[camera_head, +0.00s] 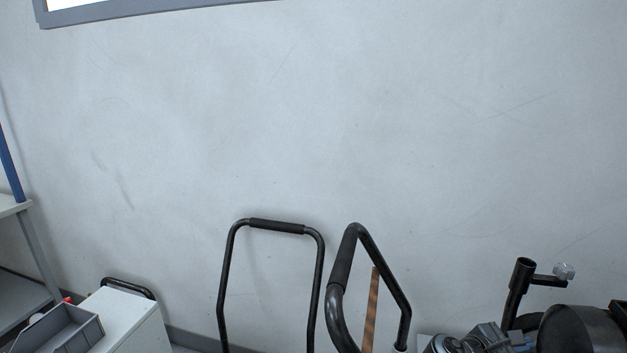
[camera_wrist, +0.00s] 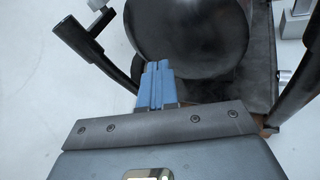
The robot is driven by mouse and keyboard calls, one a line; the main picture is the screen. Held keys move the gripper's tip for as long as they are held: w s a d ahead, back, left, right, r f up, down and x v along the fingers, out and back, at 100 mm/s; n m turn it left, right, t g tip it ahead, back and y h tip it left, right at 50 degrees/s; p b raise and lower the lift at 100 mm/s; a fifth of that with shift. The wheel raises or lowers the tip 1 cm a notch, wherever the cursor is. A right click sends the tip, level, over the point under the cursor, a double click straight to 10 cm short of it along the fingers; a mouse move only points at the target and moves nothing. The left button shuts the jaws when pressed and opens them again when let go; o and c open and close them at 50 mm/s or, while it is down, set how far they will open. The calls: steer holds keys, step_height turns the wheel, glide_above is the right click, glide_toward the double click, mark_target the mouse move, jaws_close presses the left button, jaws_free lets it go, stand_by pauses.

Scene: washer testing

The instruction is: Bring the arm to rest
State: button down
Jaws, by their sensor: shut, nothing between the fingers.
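My gripper (camera_wrist: 157,72) shows in the wrist view with its blue fingers side by side, shut and empty. The fingertips are in front of a large dark rounded body (camera_wrist: 190,35); I cannot tell whether they touch it. In the camera_head view, grey and dark parts that look like my arm (camera_head: 485,338) show at the bottom right edge. I cannot make out the fingertips there.
In the camera_head view, black tubular handles (camera_head: 277,225) stand by the pale wall (camera_head: 330,110). A white cabinet (camera_head: 130,318) with a grey bin (camera_head: 65,335) is at bottom left. A black post with a silver knob (camera_head: 524,275) and a dark round thing (camera_head: 578,330) are at bottom right.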

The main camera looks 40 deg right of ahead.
steer(key=s+a+f+t+y, duration=0.1)
steer(key=a+f+t+y, duration=0.25)
steer(key=a+t, duration=0.6)
steer(key=s+a+f+t+y, duration=0.25)
steer(key=a+f+t, duration=0.2)
steer(key=a, duration=0.95)
steer(key=s+a+r+m+t+y, duration=0.2)
steer(key=a+r+y, duration=0.15)
steer(key=a, duration=0.25)
steer(key=s+a+r+m+t+y, duration=0.1)
steer(key=s+a+r+m+y, duration=0.1)
steer(key=s+a+r+m, duration=0.3)
steer(key=s+a+r+m+t+y, duration=0.1)
steer(key=a+r+m+t, duration=0.1)
steer(key=r, duration=0.4)
steer(key=s+a+r+m+t+y, duration=0.1)
steer(key=a+r+y, duration=0.1)
steer(key=a+r, duration=0.2)
steer(key=shift+s+r+m+t, duration=0.25)
steer(key=shift+r+m+t, duration=0.15)
steer(key=shift+r, duration=0.45)
